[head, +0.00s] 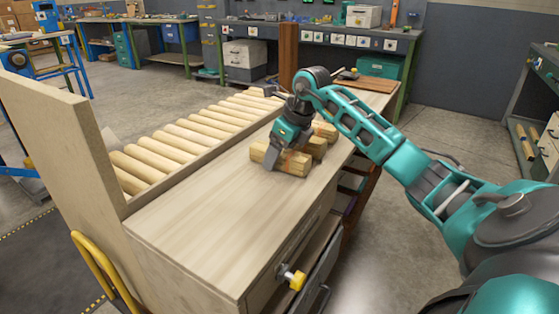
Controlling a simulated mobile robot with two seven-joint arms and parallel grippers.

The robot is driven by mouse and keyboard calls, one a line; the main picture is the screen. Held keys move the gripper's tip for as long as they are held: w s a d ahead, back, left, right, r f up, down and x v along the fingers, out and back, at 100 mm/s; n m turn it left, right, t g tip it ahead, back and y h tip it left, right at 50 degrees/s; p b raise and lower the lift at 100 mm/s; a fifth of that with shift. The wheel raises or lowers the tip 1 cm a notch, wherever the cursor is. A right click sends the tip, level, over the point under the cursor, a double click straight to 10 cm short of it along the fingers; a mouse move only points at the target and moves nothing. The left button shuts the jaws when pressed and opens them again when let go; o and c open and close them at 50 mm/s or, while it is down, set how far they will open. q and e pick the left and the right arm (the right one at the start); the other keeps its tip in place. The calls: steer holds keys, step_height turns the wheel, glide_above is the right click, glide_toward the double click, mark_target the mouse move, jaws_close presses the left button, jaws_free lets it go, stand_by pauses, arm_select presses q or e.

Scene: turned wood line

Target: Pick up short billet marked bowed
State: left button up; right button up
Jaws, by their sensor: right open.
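Short wooden billets lie on the bench top at the far right part of the cabinet. The nearest billet (294,163) lies crosswise below my right gripper (282,158). A second billet (318,148) and a third billet (325,131) lie just behind it, partly hidden by my arm. My right gripper is open and points down, with one finger in front of the nearest billet; the other finger is hard to make out. I cannot read any "bowed" mark, though an orange-brown patch shows on the nearest billet. My left gripper is not in view.
A row of long turned rods (180,143) lies in a rack left of the bench top (205,210). A tall wooden panel (68,150) stands at the left end. The front of the bench top is clear. A yellow-capped knob (292,278) sticks out below its edge.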

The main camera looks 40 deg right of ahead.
steer(key=c, duration=1.2)
steer(key=shift+o, duration=0.2)
